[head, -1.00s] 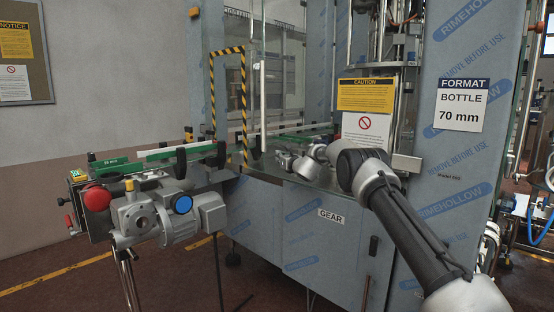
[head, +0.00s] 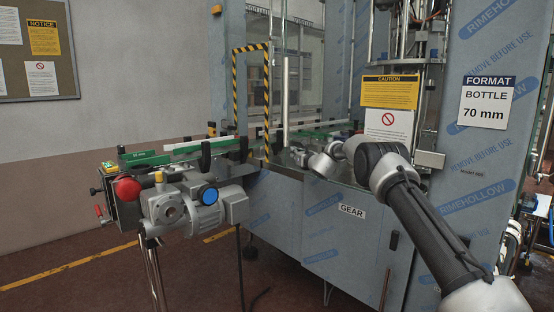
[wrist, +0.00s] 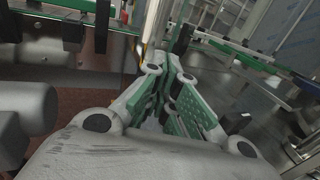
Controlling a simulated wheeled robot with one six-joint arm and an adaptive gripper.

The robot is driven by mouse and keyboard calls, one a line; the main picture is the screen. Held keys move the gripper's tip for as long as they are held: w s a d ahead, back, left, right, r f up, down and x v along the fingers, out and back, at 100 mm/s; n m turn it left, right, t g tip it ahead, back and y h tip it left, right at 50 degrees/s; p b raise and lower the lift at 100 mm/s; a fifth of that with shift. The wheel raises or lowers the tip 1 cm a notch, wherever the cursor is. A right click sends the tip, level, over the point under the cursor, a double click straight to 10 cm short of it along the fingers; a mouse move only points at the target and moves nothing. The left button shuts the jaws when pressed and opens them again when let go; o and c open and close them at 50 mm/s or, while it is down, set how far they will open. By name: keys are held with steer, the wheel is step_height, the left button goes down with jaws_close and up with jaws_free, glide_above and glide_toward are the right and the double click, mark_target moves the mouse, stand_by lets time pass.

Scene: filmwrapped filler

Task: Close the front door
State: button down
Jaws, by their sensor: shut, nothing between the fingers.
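The front door seems to be the clear glass panel on the machine's front, with a tall upright metal handle (head: 286,100). Its outline is faint, and I cannot tell how far it stands open. My gripper (head: 314,166) is in front of the machine, low and to the right of the handle. In the wrist view my gripper (wrist: 171,72) has its green-padded fingers drawn together, with nothing between them. A pale upright bar (wrist: 152,25) shows just beyond the fingertips there; I cannot tell whether they touch it.
A conveyor with a grey motor (head: 173,207) and a red button (head: 127,188) sticks out at the left. A black-yellow striped frame (head: 236,95) surrounds the conveyor opening. Blue-grey panels, one marked GEAR (head: 351,211), stand below and right.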

steer(key=s+a, duration=0.6)
steer(key=a, duration=0.1)
steer(key=s+a+f+n+g+y, duration=0.3)
steer(key=s+f+n, duration=0.35)
steer(key=f, duration=0.25)
steer(key=s+d+f+n+g+y, duration=0.1)
steer(key=s+f+n+g, duration=0.1)
steer(key=s+n+g, duration=1.2)
steer(key=s+d+r+n+t+h, duration=0.1)
steer(key=s+d+r+n+h, duration=0.2)
steer(key=s+d, duration=0.6)
steer(key=s+d+r+n+t+h, duration=0.1)
steer(key=s+d+r+n+h, duration=0.2)
steer(key=s, duration=2.2)
steer(key=s+d+r+n+t+h, duration=0.2)
steer(key=s+d+r+n+h, duration=0.2)
steer(key=s+d+r, duration=0.5)
steer(key=shift+s+d+r+n, duration=0.2)
steer(key=shift+s+d+n, duration=0.55)
steer(key=shift+s+d, duration=3.2)
steer(key=shift+s+a, duration=0.4)
